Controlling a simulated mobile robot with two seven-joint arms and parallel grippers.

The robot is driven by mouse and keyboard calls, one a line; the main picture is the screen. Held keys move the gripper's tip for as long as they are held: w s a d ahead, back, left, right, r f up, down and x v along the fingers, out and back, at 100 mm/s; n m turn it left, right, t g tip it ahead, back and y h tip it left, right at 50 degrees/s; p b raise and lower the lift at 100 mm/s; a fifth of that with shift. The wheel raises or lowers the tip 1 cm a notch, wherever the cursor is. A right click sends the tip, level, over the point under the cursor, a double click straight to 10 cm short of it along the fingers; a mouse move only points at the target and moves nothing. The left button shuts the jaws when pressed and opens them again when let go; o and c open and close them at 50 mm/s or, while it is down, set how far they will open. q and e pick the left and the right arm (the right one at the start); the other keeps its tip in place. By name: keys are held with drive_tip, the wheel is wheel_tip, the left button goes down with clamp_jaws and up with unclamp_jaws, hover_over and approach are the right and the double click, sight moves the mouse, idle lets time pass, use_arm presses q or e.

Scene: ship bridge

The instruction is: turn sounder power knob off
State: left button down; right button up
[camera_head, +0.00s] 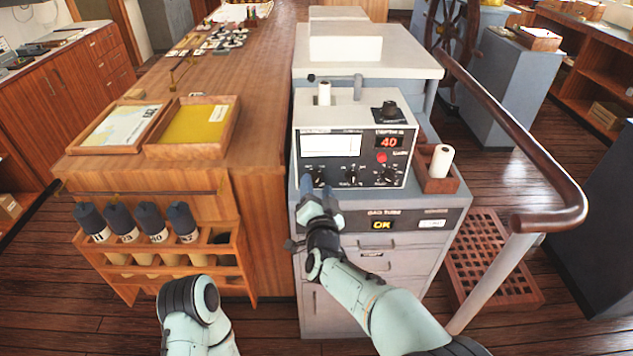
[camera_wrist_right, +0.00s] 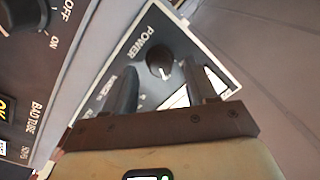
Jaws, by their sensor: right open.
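The sounder (camera_head: 354,143) is a pale box on the grey cabinet, with a white screen, a red display reading 40 and a row of dark knobs. Its POWER knob (camera_wrist_right: 158,62) shows in the right wrist view as a small round dark knob beside its printed label. My right gripper (camera_head: 316,186) is at the lower left of the sounder's front and hides that corner in the head view. In the wrist view its two dark fingers (camera_wrist_right: 163,78) are apart, with the knob seen between and beyond their tips. I cannot tell whether they touch it. My left gripper is not in view.
A second panel (camera_head: 391,226) labelled BAD TUBE sits below on the cabinet; its OFF/ON knob (camera_wrist_right: 27,12) shows in the wrist view. A paper roll (camera_head: 441,161) stands right of the sounder. A wooden rack (camera_head: 233,262) with dark-capped cylinders is left. A handrail (camera_head: 520,150) runs at right.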

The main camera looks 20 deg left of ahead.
drive_tip(key=shift+x, duration=0.95)
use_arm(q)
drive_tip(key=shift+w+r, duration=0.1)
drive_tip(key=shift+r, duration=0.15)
use_arm(e)
drive_tip(key=c, duration=1.1)
drive_tip(key=shift+o, duration=0.2)
